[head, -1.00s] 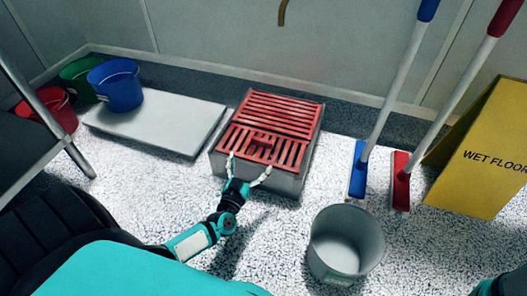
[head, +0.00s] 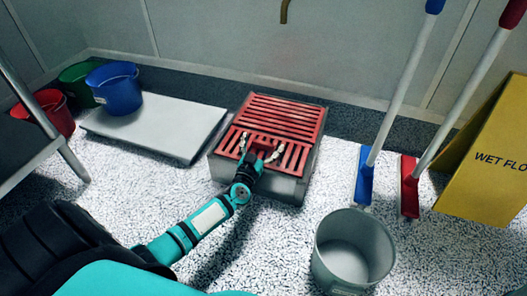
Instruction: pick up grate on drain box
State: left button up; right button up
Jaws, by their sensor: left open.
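A red slatted grate (head: 285,113) lies on top of a grey drain box (head: 283,188) on the floor at the centre of the head view. The grate shows a far section with long slats and a near section with shorter slats. My left gripper (head: 262,147) is open over the near section, its two fingers spread apart across the middle of that section. The gripper hides the middle of the near section, where a handle-like bar would be hard to see. I cannot tell whether the fingers touch the grate. My right gripper does not show.
A grey bucket (head: 353,250) stands right of the box. A blue brush (head: 364,175), a red brush (head: 409,187) and a yellow wet-floor sign (head: 490,165) stand farther right. A white platform (head: 170,135) with a blue bucket (head: 117,88) is at left, near red (head: 52,112) and green (head: 78,74) buckets.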

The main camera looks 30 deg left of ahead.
pick_arm(q)
jog(key=shift+c, duration=0.3)
jog(key=c, duration=1.5)
jog(key=shift+o, duration=0.2)
jog(key=shift+r, duration=0.15)
